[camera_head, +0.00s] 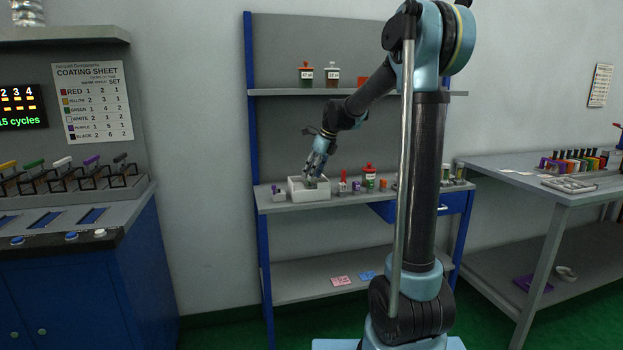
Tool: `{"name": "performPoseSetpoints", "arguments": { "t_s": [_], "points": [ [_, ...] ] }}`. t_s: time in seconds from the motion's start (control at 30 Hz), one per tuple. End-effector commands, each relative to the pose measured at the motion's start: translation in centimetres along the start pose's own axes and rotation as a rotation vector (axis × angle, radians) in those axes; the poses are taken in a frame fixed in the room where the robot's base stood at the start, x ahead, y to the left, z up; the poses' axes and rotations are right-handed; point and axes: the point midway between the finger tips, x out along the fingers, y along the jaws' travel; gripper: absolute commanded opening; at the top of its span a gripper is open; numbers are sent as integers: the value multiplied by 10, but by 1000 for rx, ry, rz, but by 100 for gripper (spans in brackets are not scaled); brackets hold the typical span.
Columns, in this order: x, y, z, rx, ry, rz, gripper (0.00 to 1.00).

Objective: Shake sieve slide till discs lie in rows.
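My gripper (312,175) points down at the white open box (308,195) on the bench shelf. Its fingertips are at or just inside the box's rim. Something small and greenish shows between or below the fingers, too small to name. I cannot tell whether the fingers are open or shut on it. I cannot make out a sieve slide or any discs for certain; they may be hidden in the box or too small to see.
On the shelf (345,201) right of the box stand small jars, including a red-lidded one (369,177). A small grey holder (278,195) stands left. Several coloured pieces stand on the right table (500,173). A lever console (75,195) stands at far left.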

Motion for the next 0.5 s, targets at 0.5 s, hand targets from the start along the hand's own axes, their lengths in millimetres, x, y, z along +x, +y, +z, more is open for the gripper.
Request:
{"name": "performPoseSetpoints", "arguments": {
  "t_s": [0.5],
  "points": [
    [19, 0, 0, 0, 0, 0, 38]
  ]
}}
